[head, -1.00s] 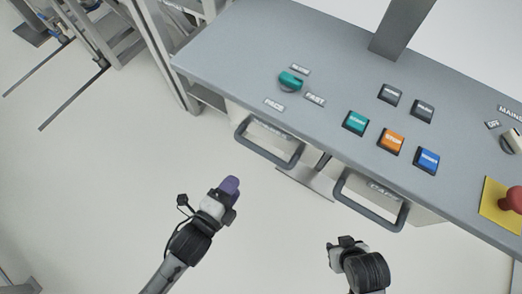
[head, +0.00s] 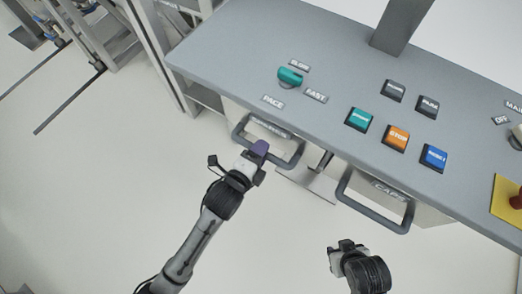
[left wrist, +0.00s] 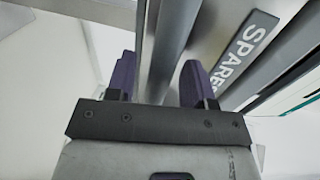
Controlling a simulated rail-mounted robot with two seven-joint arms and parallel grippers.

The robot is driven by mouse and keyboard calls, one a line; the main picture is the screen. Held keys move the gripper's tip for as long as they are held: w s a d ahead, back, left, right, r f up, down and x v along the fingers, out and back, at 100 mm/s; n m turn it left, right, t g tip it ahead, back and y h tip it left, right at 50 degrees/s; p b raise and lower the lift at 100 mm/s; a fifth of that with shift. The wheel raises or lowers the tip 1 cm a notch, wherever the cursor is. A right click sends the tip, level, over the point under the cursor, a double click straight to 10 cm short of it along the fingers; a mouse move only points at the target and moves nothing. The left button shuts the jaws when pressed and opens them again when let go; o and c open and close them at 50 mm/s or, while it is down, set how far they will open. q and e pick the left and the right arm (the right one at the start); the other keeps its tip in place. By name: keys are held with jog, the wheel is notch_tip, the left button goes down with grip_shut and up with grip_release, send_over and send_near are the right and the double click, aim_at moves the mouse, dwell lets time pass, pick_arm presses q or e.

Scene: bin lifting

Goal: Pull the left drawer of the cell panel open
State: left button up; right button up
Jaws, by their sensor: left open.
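The left drawer (head: 233,113) sits under the cell panel (head: 235,60). Its front and SPARES label (left wrist: 245,48) show in the left wrist view. Its dark grey handle (head: 286,164) sticks out toward me. My left gripper (head: 260,148) is at the handle and hides its middle. In the left wrist view its two purple fingers (left wrist: 158,80) are apart, with the handle bar (left wrist: 170,45) running between them. Whether a finger touches the bar I cannot tell. My right gripper (head: 342,246) is below the right drawer, away from its handle; its fingertips are unclear.
The right drawer, labelled CAPS (head: 390,190), has its own handle (head: 372,212) beside the left one. The panel top carries a green knob (head: 290,76), several push buttons and a red stop knob on a yellow plate (head: 506,201). The floor before the drawers is clear.

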pick_arm(q)
jog(key=shift+w+d, duration=0.15)
jog(key=shift+w, duration=0.15)
grip_shut()
dwell(0.4)
